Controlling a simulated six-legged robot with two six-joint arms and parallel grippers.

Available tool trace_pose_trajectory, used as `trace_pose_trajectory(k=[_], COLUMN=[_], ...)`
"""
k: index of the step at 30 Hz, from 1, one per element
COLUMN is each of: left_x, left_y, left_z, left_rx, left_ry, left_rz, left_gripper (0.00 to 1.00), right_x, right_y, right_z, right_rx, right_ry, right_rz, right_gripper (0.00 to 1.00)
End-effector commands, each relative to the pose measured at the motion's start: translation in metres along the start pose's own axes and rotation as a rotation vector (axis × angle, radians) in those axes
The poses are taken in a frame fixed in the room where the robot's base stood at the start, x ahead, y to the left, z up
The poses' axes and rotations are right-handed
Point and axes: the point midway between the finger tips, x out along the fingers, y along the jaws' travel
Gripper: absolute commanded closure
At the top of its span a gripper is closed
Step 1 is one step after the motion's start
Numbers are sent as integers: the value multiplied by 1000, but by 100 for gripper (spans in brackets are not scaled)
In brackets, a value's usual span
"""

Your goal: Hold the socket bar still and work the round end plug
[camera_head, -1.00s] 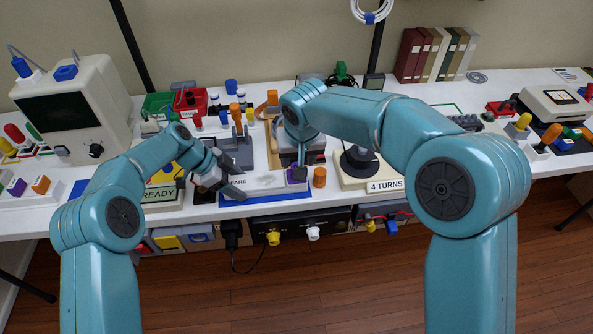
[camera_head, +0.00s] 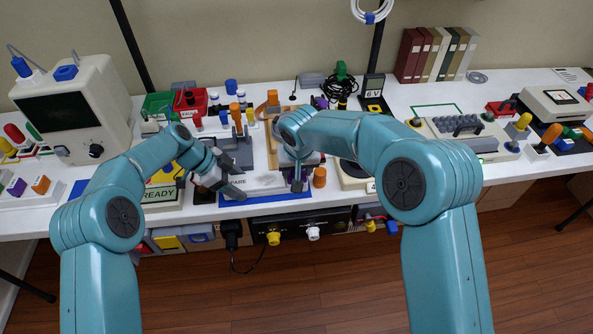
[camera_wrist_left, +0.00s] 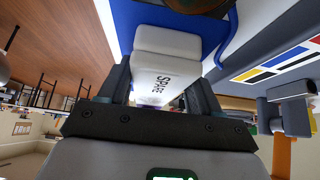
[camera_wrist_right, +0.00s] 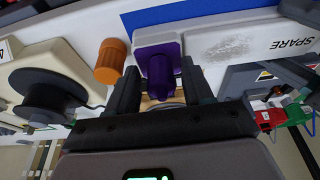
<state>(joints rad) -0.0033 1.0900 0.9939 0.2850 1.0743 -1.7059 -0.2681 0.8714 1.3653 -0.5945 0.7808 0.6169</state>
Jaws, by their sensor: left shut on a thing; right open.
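The socket bar (camera_head: 265,181) is a white block marked SPARE, lying on a blue mat in front of me. My left gripper (camera_head: 236,186) is shut on it near its left part; the left wrist view shows the white bar (camera_wrist_left: 165,72) between the fingers. A purple plug (camera_wrist_right: 160,76) with a rounded body sits at the bar's other end in the right wrist view. My right gripper (camera_wrist_right: 158,92) is open, with one finger on each side of the plug. Whether the fingers touch it I cannot tell. In the head view my right gripper (camera_head: 297,184) largely hides the plug.
A dark spool (camera_wrist_right: 52,93) on a cream base is farther over. Grey blocks with orange handles (camera_head: 238,125) stand behind the bar. The table's front edge is just before the mat.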

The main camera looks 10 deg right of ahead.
Motion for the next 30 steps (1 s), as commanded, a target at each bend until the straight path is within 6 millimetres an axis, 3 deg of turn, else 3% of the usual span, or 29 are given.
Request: trace_pose_trajectory(k=[5, 7, 10, 11, 30], left_x=[0, 0, 0, 0, 0], left_y=[0, 0, 0, 0, 0], left_z=[0, 0, 0, 0, 0], left_rx=[0, 0, 0, 1, 0], left_ry=[1, 1, 1, 1, -1], left_rz=[-1, -1, -1, -1, -1], left_gripper=[100, 100, 100, 100, 100], right_x=[0, 0, 0, 0, -8], right_y=[0, 0, 0, 0, 0], right_z=[0, 0, 0, 0, -3], right_rx=[0, 1, 1, 1, 2], right_ry=[0, 0, 0, 0, 2], right_rz=[0, 0, 0, 0, -1], right_gripper=[49, 65, 98, 100, 100])
